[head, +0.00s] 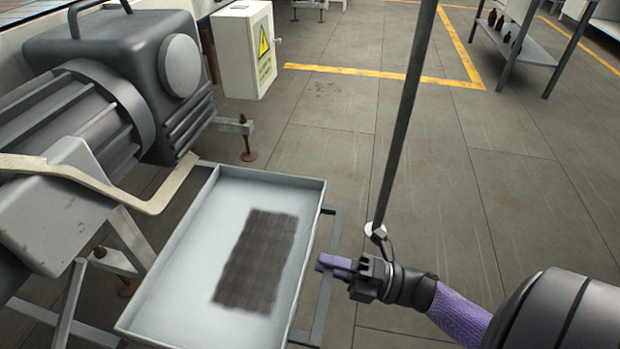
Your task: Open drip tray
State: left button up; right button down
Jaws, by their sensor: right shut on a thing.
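The drip tray (190,225) is a shallow, pale metal tray with a dark mesh patch (255,262) on its floor. It sits low beside the grey machine, in the lower middle of the head view. A dark grey bar handle (323,306) runs along its right side. My right gripper (334,265) comes in from the right, with purple fingers shut on this handle. The fingers hide part of the bar, so the exact grip is hard to see. My left gripper is not in view.
A grey motor-like machine (125,65) on metal legs fills the left. A thin dark rod (405,110) comes down close to my right gripper. A white warning box (240,50) stands behind. A shelf with amber bottles (500,22) is far right. The floor (520,200) between is clear.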

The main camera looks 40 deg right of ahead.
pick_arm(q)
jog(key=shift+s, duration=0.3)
pick_arm(e)
jog(key=shift+s+d, duration=0.1)
jog(key=shift+s, duration=0.05)
jog(key=c, duration=0.6)
grip_release()
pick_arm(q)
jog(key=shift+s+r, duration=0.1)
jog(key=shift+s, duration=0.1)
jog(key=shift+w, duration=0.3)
pick_arm(e)
jog(key=v, duration=1)
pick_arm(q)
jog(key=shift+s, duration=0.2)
